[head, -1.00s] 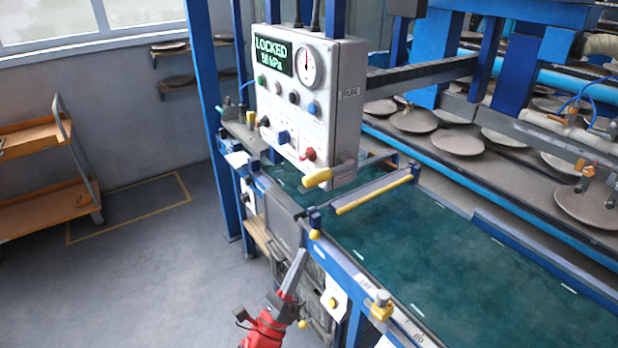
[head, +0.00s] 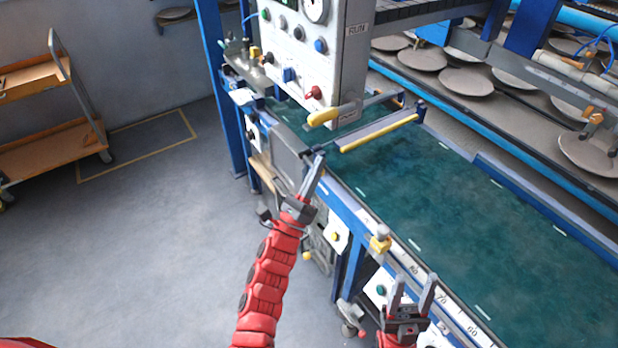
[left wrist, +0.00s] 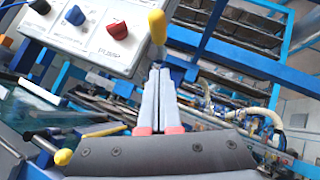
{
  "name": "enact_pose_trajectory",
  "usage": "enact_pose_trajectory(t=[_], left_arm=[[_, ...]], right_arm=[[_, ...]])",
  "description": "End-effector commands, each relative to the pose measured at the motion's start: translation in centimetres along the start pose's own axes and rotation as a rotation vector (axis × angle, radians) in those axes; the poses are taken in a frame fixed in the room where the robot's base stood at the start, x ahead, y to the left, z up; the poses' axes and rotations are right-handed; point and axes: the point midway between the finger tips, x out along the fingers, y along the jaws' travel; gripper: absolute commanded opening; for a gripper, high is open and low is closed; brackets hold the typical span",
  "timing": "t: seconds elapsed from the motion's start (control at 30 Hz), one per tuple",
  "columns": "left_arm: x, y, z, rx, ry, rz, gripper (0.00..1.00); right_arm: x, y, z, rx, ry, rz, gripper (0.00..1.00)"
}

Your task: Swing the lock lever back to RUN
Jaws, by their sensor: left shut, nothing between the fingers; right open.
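The lock lever, with a yellow grip (head: 322,116), sticks out at the lower right corner of the grey control box (head: 310,65). In the left wrist view the yellow grip (left wrist: 157,26) stands just beyond my fingertips, and I cannot tell whether they touch it. My left gripper (head: 317,158) is shut and empty, pointing up beside the green bed's near edge, below the lever in the head view. It also shows in the left wrist view (left wrist: 161,72). My right gripper (head: 413,283) is open and empty at the lower right. The box's display is out of view.
A red knob (head: 313,93) sits on the box close to the lever. A yellow-edged bar (head: 380,132) crosses the green bed (head: 450,215). A yellow-capped fitting (head: 380,243) stands on the front rail. An orange trolley (head: 55,120) is at the left; the floor between is clear.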

Motion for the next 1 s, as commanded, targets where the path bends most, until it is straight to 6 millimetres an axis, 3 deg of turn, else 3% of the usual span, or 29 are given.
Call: enact_pose_trajectory(t=[0.03, 0.13, 0.3, 1.0], left_arm=[[1.7, -0.4, 0.5, -0.001, -0.003, -0.004, 0.00], [3.8, -0.3, 0.5, -0.001, 0.000, -0.002, 0.00], [5.8, -0.3, 2.5, 0.003, 0.000, -0.002, 0.00], [6.3, -0.1, 2.9, 0.008, 0.021, 0.005, 0.00]], right_arm=[[1.1, 0.1, -0.2, 0.000, 0.000, 0.000, 0.50], [2.0, 0.1, -0.3, 0.000, 0.000, 0.000, 0.50], [4.1, 0.2, -0.7, 0.000, 0.000, 0.000, 0.50], [4.1, 0.2, -0.7, 0.000, 0.000, 0.000, 0.50]])
